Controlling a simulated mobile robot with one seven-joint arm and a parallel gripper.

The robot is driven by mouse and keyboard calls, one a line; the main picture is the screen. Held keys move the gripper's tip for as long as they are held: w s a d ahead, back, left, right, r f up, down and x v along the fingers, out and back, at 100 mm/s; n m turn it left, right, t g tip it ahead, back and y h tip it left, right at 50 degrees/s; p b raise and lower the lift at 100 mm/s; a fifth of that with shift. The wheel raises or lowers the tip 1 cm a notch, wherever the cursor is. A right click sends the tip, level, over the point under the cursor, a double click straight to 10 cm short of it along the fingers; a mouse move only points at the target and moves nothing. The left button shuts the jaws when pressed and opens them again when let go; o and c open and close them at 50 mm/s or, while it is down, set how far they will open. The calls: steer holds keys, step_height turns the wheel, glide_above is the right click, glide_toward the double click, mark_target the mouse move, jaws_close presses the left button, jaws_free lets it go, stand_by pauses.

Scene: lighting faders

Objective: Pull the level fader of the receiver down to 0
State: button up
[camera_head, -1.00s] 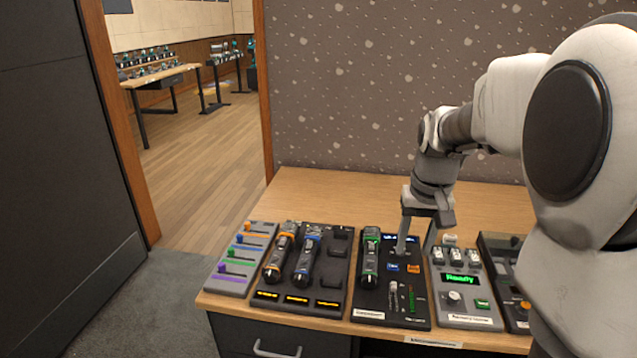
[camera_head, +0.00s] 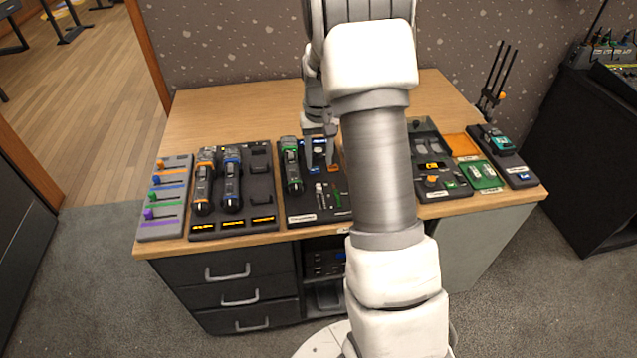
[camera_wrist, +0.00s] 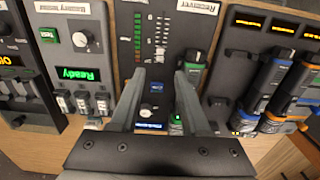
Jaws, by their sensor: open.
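The receiver (camera_head: 308,212) is a black panel holding a green-banded microphone (camera_head: 291,168); it sits on the desk, left of my arm. In the wrist view, its name label (camera_wrist: 197,5) is at the top. The level fader (camera_wrist: 161,32) is a light-marked vertical slider beside a column of red and green lights (camera_wrist: 138,36); it also shows small in the head view (camera_head: 320,194). Its exact setting is too small to read. My gripper (camera_head: 320,160) is open and empty, pointing down over the receiver. In the wrist view, its fingertips (camera_wrist: 160,74) frame the blue button (camera_wrist: 157,87), apart from the fader.
A mixer with coloured faders (camera_head: 163,205) and a dock with two microphones (camera_head: 210,229) stand left. A battery tester with a "Ready" display (camera_wrist: 77,74) is beside the receiver. More devices (camera_head: 485,175) lie right of my arm. The desk's back (camera_head: 230,105) is clear.

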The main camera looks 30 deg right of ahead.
mark_target(319, 186)
step_height(319, 186, down, 9)
steer(key=shift+b, duration=0.5)
jaws_close()
stand_by(1.2)
